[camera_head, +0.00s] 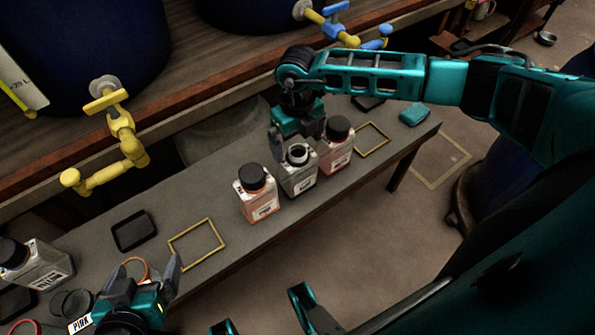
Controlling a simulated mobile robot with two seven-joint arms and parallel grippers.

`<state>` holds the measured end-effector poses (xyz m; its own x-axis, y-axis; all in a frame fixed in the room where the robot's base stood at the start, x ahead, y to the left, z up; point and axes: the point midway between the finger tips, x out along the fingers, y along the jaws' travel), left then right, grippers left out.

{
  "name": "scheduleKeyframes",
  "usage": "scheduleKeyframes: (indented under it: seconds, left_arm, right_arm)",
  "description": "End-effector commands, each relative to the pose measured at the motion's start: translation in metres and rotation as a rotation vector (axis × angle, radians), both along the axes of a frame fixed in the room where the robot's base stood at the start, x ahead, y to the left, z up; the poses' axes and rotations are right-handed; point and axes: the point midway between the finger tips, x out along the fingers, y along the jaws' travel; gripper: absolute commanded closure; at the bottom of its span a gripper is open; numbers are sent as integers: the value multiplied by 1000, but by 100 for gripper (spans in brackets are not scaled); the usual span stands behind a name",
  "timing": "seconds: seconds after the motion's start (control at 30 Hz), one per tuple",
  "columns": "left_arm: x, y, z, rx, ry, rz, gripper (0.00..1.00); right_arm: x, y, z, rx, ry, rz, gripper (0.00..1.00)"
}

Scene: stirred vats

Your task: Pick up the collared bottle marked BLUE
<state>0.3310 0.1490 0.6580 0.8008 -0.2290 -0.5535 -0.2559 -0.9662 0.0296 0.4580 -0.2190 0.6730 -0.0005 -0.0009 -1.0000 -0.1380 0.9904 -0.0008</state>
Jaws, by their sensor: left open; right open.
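A grey bottle (298,183) with a ring-shaped collar at its open neck stands upright on the narrow bench, between two black-capped bottles. It has a white label whose word I cannot read, so I cannot tell if it is the one marked BLUE. My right gripper (298,138) is open, with its fingers right at the neck of this bottle; I cannot tell whether they touch it. My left gripper (146,272) is open above the bench at the lower left, with an orange ring (135,267) showing between its fingers. A PINK label (80,324) shows beside it.
Reddish black-capped bottles stand close on both sides, left (258,200) and right (336,152). A grey bottle (38,268) is at the far left. Yellow frames (214,226) and a black tray (134,245) lie on the bench (190,205). A yellow tap (127,140) juts out behind.

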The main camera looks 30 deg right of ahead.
Motion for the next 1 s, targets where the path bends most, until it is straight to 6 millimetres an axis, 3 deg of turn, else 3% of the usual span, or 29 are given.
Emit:
scheduleKeyframes:
  seconds: [0.17, 0.5, 0.77, 1.0]
  left_arm:
    - [-2, 0, -6, 0, 4, 0, 0]
    - [-2, 0, -20, 0, 5, 0, 0]
    - [-2, 0, -20, 0, 5, 0, 0]
    - [-2, 0, -19, 0, 4, 0, 0]
  right_arm:
    - [0, 0, -14, 0, 0, 1, 0]
    - [1, -2, -59, 1, 0, 1, 0]
    - [1, -2, -62, 1, 0, 1, 0]
    - [1, -2, -62, 1, -1, 1, 20]
